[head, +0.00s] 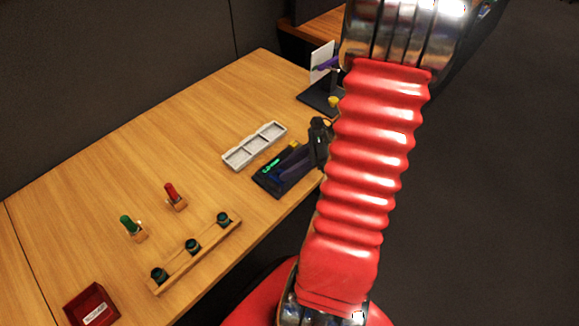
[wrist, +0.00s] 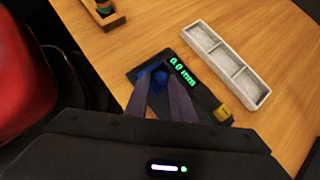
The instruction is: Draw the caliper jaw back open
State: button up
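The caliper is a dark flat device on the wooden table, near its front edge. It shows in the head view (head: 266,181) and in the wrist view (wrist: 207,99). Its green display (wrist: 183,73) reads 0.0 mm. A blue part (wrist: 158,77), which looks like the jaw, is at one end, and a yellow block (wrist: 222,113) is at the other. My gripper (wrist: 160,72) points down at the caliper. Its two fingers stand apart, with the blue part between them. Whether they touch it is not clear. In the head view my arm partly hides the gripper.
A grey three-compartment tray (head: 255,146) lies just behind the caliper. A wooden rack (head: 207,255) with dark round pieces, red (head: 173,194) and green (head: 130,226) handled items, and a red box (head: 92,305) are to the left. A black stand (head: 318,98) is behind.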

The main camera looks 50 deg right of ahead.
grip_shut()
dwell(0.3)
